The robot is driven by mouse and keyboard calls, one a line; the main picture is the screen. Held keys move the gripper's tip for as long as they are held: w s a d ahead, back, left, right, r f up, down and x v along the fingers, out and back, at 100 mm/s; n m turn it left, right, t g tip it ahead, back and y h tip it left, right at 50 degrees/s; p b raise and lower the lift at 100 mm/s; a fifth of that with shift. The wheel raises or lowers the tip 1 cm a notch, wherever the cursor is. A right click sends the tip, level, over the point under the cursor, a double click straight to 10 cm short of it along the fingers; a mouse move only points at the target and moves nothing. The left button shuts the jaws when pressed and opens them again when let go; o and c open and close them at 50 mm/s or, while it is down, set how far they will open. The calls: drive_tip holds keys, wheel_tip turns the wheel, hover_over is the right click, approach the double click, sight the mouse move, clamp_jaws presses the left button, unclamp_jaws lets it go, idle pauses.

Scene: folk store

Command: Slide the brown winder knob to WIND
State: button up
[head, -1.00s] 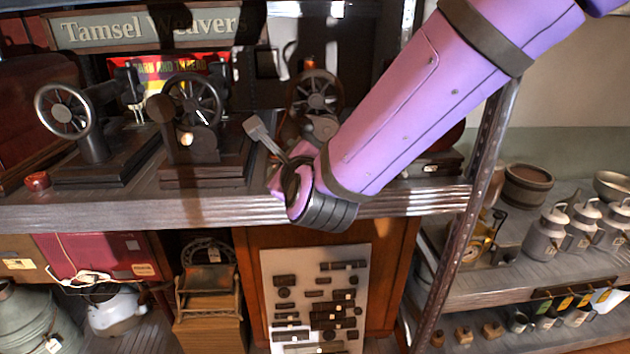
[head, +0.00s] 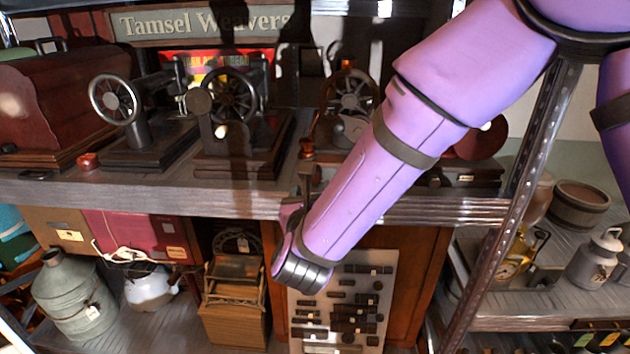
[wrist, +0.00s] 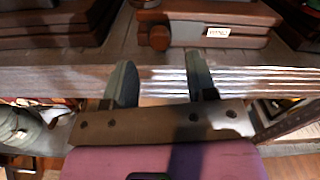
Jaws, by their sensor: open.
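A small brown knob (wrist: 155,38) stands at the front of a dark base with a pale label (wrist: 218,32) in the wrist view; I cannot read the label. A brown, rounded piece (head: 307,148) beside the third machine (head: 350,110) in the head view may be the same knob; I cannot be sure. My gripper (wrist: 160,72) is open and empty, its two fingers pointing at the shelf edge, short of the knob and apart from it. In the head view my gripper (head: 304,178) is seen edge-on at the shelf front. My arm hides part of the third machine.
Two more hand-wheel machines (head: 118,110) (head: 230,105) stand to the left on the same shelf (head: 130,198). A small red piece (head: 86,160) lies near its front. A metal upright (head: 520,190) stands to the right. The lower shelf holds a milk can (head: 75,295) and boxes.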

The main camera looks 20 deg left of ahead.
drive_tip(key=shift+x, duration=2.65)
drive_tip(key=shift+c, duration=0.5)
